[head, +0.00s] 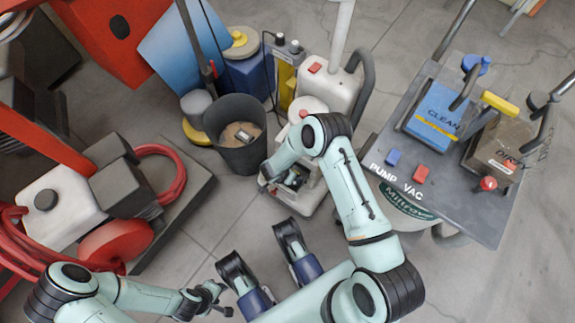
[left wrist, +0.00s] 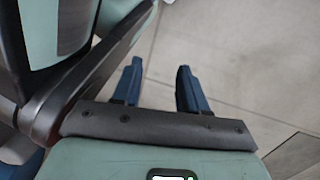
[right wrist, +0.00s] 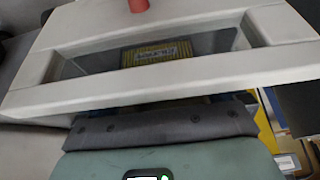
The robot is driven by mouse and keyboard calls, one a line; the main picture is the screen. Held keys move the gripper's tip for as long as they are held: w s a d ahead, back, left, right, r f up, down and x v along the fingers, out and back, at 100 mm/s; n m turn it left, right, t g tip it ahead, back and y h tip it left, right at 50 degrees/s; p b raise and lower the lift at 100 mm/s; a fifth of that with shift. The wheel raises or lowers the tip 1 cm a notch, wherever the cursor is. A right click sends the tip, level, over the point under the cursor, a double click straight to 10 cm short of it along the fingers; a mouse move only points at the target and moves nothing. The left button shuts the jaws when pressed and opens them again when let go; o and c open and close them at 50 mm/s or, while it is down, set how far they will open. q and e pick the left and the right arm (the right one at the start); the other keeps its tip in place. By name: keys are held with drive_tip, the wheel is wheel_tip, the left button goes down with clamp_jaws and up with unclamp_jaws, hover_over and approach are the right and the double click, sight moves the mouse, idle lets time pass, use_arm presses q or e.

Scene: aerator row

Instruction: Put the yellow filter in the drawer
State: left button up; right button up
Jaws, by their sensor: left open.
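My right arm reaches down to a white upright machine (head: 328,88) in the head view. Its gripper (head: 284,184) is low at the machine's base; its fingertips cannot be made out. In the right wrist view a white frame, seemingly the drawer (right wrist: 90,27), fills the area ahead and hides the fingers. A yellow ribbed block with a label, seemingly the filter (right wrist: 157,53), shows inside its dark opening. Whether my gripper touches the drawer is unclear. My left gripper (head: 215,297) is open and empty over the floor; its blue fingers (left wrist: 160,88) stand apart in the left wrist view.
A dark bucket (head: 236,160) stands left of the machine. A grey cart (head: 400,214) with blue and brown containers stands at the right. Red and white equipment (head: 60,207) with a red hose fills the left. Bare floor (head: 190,225) lies between.

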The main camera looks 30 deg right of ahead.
use_arm(q)
drive_tip(key=shift+r, duration=0.1)
use_arm(e)
drive_tip(key=shift+r, duration=0.1)
drive_tip(key=shift+r, duration=0.2)
use_arm(q)
drive_tip(key=w+d+r+t+p, duration=0.1)
drive_tip(key=w+r+t+p, duration=0.2)
drive_tip(key=w+r, duration=0.3)
drive_tip(key=shift+w+r+m+p, duration=0.3)
drive_tip(key=shift+w+p, duration=0.35)
drive_tip(key=shift+w, duration=0.6)
use_arm(e)
drive_tip(key=v, duration=1.1)
drive_tip(key=shift+a+r, duration=0.25)
drive_tip(key=shift+r, duration=0.1)
use_arm(q)
drive_tip(key=shift+s+d, duration=0.1)
use_arm(e)
drive_tip(key=shift+s, duration=0.15)
